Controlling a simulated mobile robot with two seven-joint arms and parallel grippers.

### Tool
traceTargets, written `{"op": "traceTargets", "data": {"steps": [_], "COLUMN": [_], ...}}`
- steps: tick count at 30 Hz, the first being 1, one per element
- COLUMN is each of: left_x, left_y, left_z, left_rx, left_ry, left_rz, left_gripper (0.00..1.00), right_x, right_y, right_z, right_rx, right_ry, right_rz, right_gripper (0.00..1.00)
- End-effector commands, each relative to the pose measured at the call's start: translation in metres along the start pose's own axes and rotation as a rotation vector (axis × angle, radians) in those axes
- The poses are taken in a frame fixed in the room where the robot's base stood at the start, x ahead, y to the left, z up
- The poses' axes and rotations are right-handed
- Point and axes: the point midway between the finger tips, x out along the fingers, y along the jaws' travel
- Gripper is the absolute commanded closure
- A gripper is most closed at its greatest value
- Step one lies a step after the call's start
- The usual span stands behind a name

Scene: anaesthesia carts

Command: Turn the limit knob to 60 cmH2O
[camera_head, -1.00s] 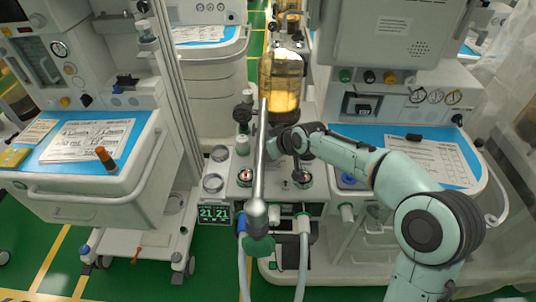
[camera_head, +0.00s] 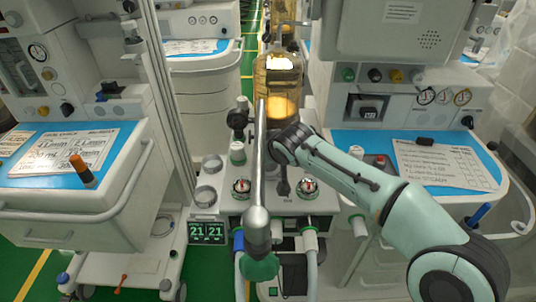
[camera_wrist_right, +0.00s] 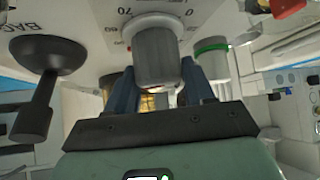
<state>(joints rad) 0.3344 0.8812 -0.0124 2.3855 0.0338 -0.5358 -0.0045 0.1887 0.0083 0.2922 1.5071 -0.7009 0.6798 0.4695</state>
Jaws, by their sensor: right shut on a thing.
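The limit knob (camera_wrist_right: 157,52) is a grey ribbed cylinder on a pale panel in the right wrist view. Part of a printed scale shows around its base, with "70" to the left and "0" to the right. My right gripper (camera_wrist_right: 160,92) is shut on the knob, one bluish finger on each side. The knob's pointer mark cannot be made out. In the head view my right arm (camera_head: 385,195) reaches in from the right to the absorber unit, and its wrist and the metal pole hide the knob and fingers. My left gripper is not in view.
In the wrist view a black lever (camera_wrist_right: 45,75) stands left of the knob beside "BAG" lettering, and a green-ringed white cylinder (camera_wrist_right: 211,58) stands right. In the head view a metal pole (camera_head: 260,165) rises before the unit.

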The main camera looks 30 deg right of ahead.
Motion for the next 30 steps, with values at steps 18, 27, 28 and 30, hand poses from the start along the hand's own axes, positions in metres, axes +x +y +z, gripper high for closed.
{"op": "traceTargets", "data": {"steps": [18, 27, 28, 30], "left_x": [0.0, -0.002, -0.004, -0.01], "left_y": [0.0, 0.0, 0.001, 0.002], "left_z": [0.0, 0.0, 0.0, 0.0], "left_rx": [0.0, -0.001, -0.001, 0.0], "left_ry": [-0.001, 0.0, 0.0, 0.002], "left_rz": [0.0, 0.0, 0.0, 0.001], "left_gripper": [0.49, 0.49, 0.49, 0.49], "right_x": [0.0, 0.0, -0.001, -0.002], "right_y": [0.0, 0.0, 0.0, 0.0], "right_z": [0.0, 0.0, 0.0, -0.001], "right_rx": [0.0, -0.004, -0.006, -0.016], "right_ry": [0.0, -0.001, -0.002, -0.002], "right_rz": [0.0, -0.003, -0.005, -0.017], "right_gripper": [0.26, 0.26, 0.26, 0.26]}}
